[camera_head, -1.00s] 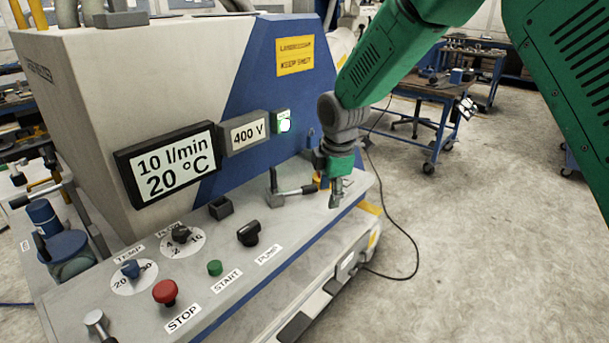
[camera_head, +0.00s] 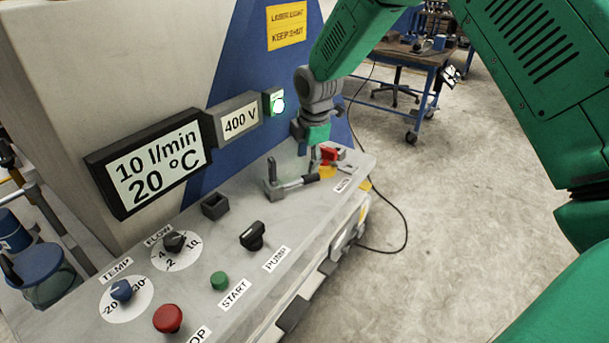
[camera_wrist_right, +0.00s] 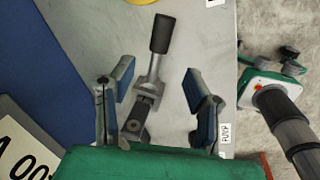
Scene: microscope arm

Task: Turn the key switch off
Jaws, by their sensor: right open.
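The grey control panel (camera_head: 235,265) carries a black knob (camera_head: 252,236) beside the PUMP label, and a red switch (camera_head: 329,154) on a yellow base (camera_head: 327,171) at its far end. Neither is plainly marked as a key switch, so I cannot tell which one it is. A metal clamp lever (camera_head: 272,187) with a black handle (camera_head: 301,182) stands nearer than the red switch. My right gripper (camera_head: 309,155) hangs by the lever and partly covers the red switch. In the wrist view, my right gripper (camera_wrist_right: 157,92) is open and empty, above the lever (camera_wrist_right: 147,85). My left gripper is out of view.
The panel also holds the TEMP knob (camera_head: 121,290), FLOW knob (camera_head: 174,242), green START button (camera_head: 219,281), red STOP button (camera_head: 168,318) and a small black socket (camera_head: 215,205). The blue and grey housing (camera_head: 240,70) rises behind. Open floor (camera_head: 450,230) lies right.

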